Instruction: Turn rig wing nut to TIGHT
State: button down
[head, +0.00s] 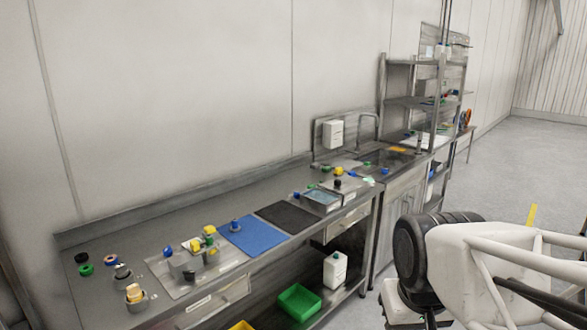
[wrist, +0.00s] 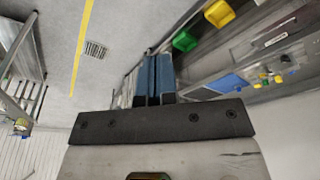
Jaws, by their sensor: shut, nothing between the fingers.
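The rig (head: 192,262) is a grey plate with small yellow, green, blue and black parts, on the left half of the steel bench. Which of these parts is the wing nut is too small to tell, and no TIGHT mark is readable. In the wrist view, my gripper (wrist: 154,62) has its two blue-faced fingers shut together with nothing between them. It is in the air, well away from the bench and the rig. The gripper's fingers do not show in the head view.
The steel bench (head: 120,228) also holds a blue mat (head: 252,238), a black mat (head: 287,217) and several small round parts at its left end. A green bin (head: 299,301) and a white bottle (head: 335,269) stand on the lower shelf. Open floor (head: 490,165) lies at right.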

jog(key=w+a+n+g, duration=0.1)
jog(key=w+a+n, duration=0.1)
jog(key=w+a, duration=0.9)
jog(key=w+a+n, duration=0.2)
jog(key=w+a, duration=0.5)
jog(key=w, duration=0.9)
jog(key=w+a+f+n, duration=0.1)
jog(key=w+a+f, duration=0.3)
jog(key=a, duration=0.6)
jog(key=w+a+f+n+g, duration=0.1)
jog(key=w+a+f+n, duration=0.1)
jog(key=w+a+f, duration=0.3)
jog(key=w+a+f+n, duration=0.1)
jog(key=w+a+f, duration=0.4)
jog(key=a+f, duration=0.4)
jog(key=a, duration=0.6)
jog(key=shift+w+a+n+g, duration=0.15)
jog(key=shift+a+n+g, duration=0.15)
jog(key=shift+n, duration=0.1)
jog(key=shift+f, duration=0.15)
